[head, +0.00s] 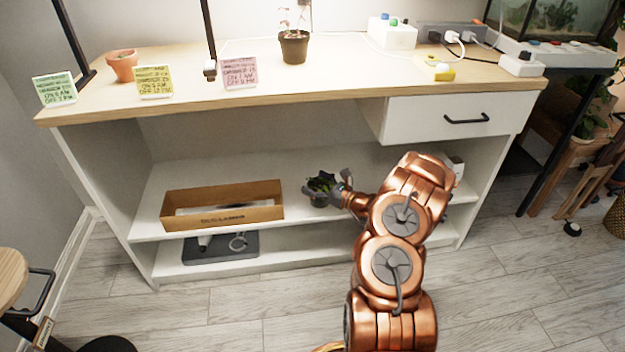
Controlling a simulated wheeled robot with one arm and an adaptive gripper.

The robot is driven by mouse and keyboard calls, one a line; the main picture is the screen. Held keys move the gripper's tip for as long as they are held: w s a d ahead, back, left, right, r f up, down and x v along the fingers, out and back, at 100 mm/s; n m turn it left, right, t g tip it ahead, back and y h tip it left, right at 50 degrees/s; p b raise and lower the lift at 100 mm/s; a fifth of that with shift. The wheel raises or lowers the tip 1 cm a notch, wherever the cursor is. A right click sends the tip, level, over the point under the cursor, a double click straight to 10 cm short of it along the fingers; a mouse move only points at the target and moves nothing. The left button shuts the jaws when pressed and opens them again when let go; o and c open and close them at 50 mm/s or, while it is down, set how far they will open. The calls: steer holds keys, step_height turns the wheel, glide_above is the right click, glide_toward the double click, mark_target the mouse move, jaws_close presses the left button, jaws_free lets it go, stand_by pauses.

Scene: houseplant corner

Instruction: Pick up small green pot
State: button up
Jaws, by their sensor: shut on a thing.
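A small dark green pot (319,200) with a leafy plant in it is at the upper open shelf, right of the cardboard box. My gripper (323,187) reaches in from the right and is shut on the pot. Its fingers cover part of the pot and leaves. I cannot tell whether the pot rests on the shelf or hangs just above it.
A cardboard box (222,215) stands on the same shelf (150,222) to the left. A grey tray (190,256) lies on the bottom shelf. The tabletop (330,75) above holds pots, note cards and power strips. A white drawer (455,117) overhangs at right.

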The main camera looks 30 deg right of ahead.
steer(key=s+a+r+p, duration=0.1)
steer(key=s+a+p, duration=0.2)
steer(key=s, duration=1)
